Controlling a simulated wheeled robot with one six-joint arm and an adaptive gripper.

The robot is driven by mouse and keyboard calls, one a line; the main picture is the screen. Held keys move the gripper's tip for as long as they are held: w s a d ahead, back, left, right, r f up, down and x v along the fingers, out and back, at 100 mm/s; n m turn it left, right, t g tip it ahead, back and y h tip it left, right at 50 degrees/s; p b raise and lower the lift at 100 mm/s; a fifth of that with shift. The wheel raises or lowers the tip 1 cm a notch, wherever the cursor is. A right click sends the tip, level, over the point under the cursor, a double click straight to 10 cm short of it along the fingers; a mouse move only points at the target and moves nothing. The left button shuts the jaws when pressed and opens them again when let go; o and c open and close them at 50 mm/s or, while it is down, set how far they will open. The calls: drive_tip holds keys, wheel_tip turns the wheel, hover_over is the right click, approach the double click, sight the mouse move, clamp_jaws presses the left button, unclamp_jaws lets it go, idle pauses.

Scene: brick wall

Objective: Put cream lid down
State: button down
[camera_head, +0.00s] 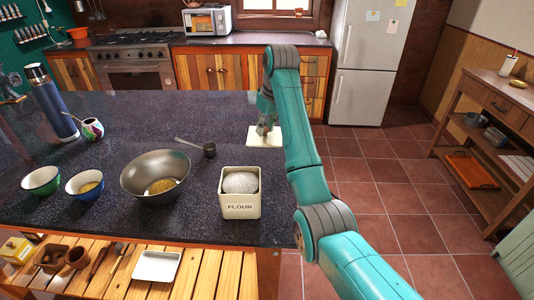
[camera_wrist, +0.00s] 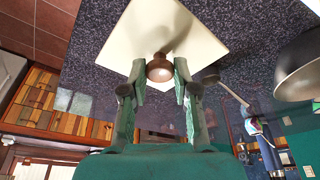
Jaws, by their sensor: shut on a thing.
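The cream lid (camera_head: 264,140) is a flat square plate at the right part of the dark counter, behind the flour canister. In the wrist view the lid (camera_wrist: 160,28) has a brown round knob (camera_wrist: 159,68) in its middle. My gripper (camera_head: 265,128) is above the lid, its fingers pointing down. In the wrist view my gripper (camera_wrist: 160,72) has one finger on each side of the knob and is shut on it. The lid is at or close to the counter top; I cannot tell if it touches. The cream flour canister (camera_head: 240,207) stands open, with white flour showing.
A dark bowl (camera_head: 155,178), a small ladle-like scoop (camera_head: 208,150), two small bowls (camera_head: 42,181), a patterned cup (camera_head: 92,129) and a blue flask (camera_head: 52,103) stand left of the canister. The counter behind them is clear. The counter's right edge is close to the lid.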

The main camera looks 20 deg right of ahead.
wheel_tip(320, 180, down, 10)
drive_tip(key=shift+d+r, duration=0.1)
idle(0.4)
drive_tip(key=shift+f, duration=0.2)
drive_tip(key=c, duration=0.9)
unclamp_jaws()
